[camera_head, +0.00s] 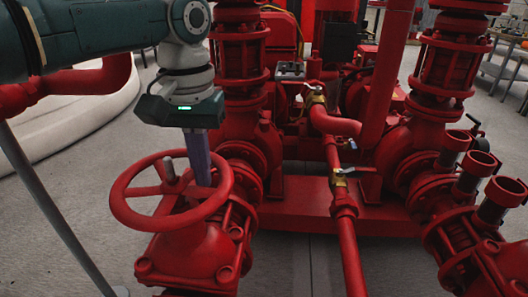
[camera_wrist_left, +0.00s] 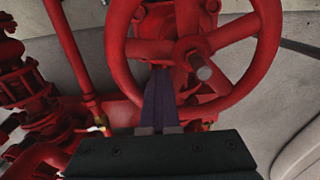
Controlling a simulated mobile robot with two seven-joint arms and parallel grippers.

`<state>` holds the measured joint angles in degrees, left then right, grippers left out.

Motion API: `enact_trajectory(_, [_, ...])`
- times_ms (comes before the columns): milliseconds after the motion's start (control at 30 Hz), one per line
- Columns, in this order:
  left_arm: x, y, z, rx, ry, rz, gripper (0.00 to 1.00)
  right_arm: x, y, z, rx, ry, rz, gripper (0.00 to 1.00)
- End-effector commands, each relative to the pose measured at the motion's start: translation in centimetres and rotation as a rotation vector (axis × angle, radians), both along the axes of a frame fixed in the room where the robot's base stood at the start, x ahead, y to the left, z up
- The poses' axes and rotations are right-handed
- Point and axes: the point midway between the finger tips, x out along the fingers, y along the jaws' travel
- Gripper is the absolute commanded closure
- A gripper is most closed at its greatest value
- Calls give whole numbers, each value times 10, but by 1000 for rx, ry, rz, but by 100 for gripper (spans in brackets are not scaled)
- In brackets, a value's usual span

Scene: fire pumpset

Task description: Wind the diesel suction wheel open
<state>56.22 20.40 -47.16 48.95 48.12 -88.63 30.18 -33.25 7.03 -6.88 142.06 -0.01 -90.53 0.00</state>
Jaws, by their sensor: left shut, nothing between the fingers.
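The red suction wheel (camera_head: 221,204) sits level on top of its red valve body (camera_head: 190,254), with a grey stem (camera_head: 169,170) standing up at its hub. My left gripper (camera_head: 203,183) points down from above, its purple fingers together and empty. The fingers reach into the opening between the hub and the rim, to the right of the stem. In the left wrist view the wheel (camera_wrist_left: 274,45) fills the upper right, and the shut fingers (camera_wrist_left: 159,85) overlap the gap between spokes. I cannot tell whether they touch a spoke or the rim. My right gripper is not in view.
A thin red pipe with brass valves (camera_head: 340,179) runs right of the wheel. Flanged red pipes (camera_head: 462,210) stand further right, and pump machinery (camera_head: 290,110) is behind. A grey slanted post (camera_head: 50,205) is at the left. Grey floor (camera_head: 290,265) shows in front.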

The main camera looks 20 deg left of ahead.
Motion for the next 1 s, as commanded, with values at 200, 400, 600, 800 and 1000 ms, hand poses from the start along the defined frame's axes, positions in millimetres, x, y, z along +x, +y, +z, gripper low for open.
enact_trajectory(200, [9,27,1,7,-7,6,100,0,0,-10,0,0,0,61])
enact_trajectory(400, [3,49,6,10,-2,6,100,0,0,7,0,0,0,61])
enact_trajectory(600, [-9,64,7,12,2,5,100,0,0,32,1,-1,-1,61])
enact_trajectory(800, [-21,72,6,11,5,6,100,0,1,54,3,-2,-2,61])
enact_trajectory(1000, [-35,75,6,11,6,5,100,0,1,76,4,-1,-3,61])
